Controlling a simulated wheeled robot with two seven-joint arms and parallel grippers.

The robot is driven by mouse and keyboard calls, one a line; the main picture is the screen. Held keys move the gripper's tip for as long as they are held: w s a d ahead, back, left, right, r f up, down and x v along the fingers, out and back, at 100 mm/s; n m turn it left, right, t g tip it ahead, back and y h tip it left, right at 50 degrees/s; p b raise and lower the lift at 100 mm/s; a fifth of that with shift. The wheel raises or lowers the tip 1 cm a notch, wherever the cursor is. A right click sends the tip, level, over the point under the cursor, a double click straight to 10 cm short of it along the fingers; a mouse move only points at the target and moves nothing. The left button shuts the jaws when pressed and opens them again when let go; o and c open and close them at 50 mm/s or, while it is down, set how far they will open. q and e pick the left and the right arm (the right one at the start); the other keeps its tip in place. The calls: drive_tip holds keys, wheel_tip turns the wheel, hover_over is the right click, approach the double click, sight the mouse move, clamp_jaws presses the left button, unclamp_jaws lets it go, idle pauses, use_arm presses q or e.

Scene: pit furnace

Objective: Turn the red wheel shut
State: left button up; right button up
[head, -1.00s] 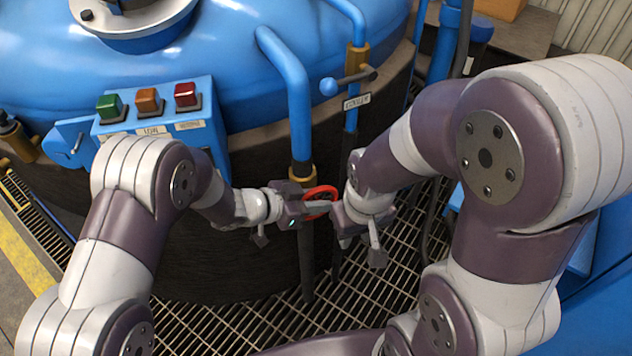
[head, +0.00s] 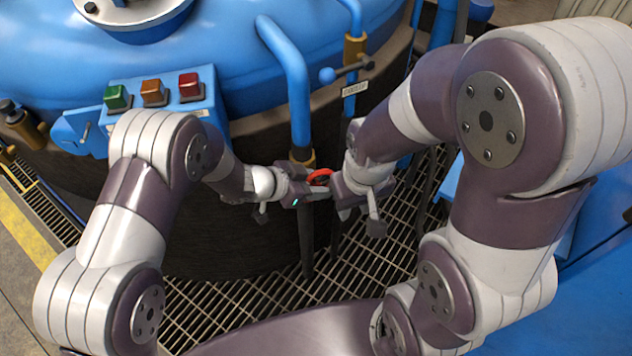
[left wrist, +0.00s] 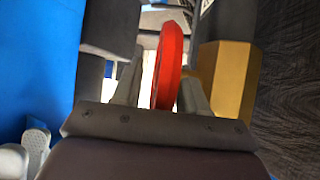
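The red wheel (head: 320,177) sits low by the blue pipe's brass collar, mostly hidden by my grippers in the head view. In the left wrist view its rim (left wrist: 170,65) stands between the two fingers of my left gripper (left wrist: 162,85). A bright gap shows between the rim and the left finger; the right finger is close to or touching the rim. My left gripper also shows in the head view (head: 308,189), at the wheel's left. My right gripper (head: 328,192) reaches in from the right, its fingers close to the wheel. Its finger opening cannot be made out.
The blue pipe (head: 297,105) rises just behind the wheel. A second pipe with a ball-ended lever (head: 345,70) stands to its right. The blue furnace carries a box with green, orange and red buttons (head: 152,95). Floor grating (head: 240,310) lies below my arms.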

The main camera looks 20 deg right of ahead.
use_arm(q)
drive_tip(key=p+v, duration=0.2)
drive_tip(key=v, duration=1)
drive_tip(key=shift+a+r, duration=0.15)
drive_tip(key=shift+a, duration=0.2)
